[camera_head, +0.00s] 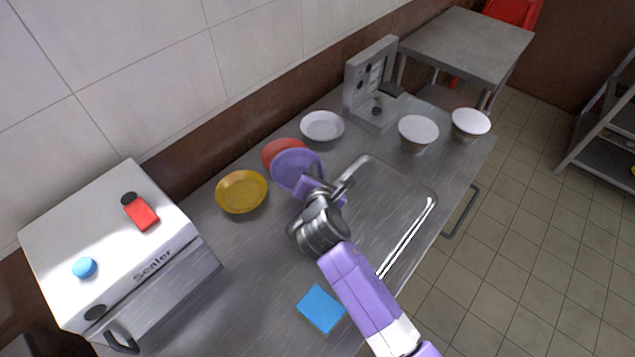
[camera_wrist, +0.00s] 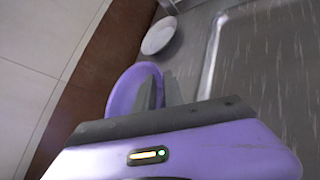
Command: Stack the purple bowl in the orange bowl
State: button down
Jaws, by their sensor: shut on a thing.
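The purple bowl (camera_head: 294,166) is gripped at its near right rim by my gripper (camera_head: 311,186). It is tilted in the head view, and its purple rim also shows at the fingers in the wrist view (camera_wrist: 122,90). The orange-red bowl (camera_head: 272,151) is at the back of the counter, just behind and left of the purple bowl, which hides much of it. I cannot tell whether the two bowls touch. The orange-red bowl does not show in the wrist view.
A yellow bowl (camera_head: 241,192) stands to the left and a white bowl (camera_head: 322,126) behind to the right. The sink (camera_head: 390,205) lies right of my gripper. A blue cloth (camera_head: 320,309) is near the front. A white appliance (camera_head: 120,250) stands at left. The tiled wall (camera_head: 150,70) is behind.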

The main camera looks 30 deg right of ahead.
jog(key=shift+f, duration=2.15)
jog(key=c, duration=1.7)
grip_release()
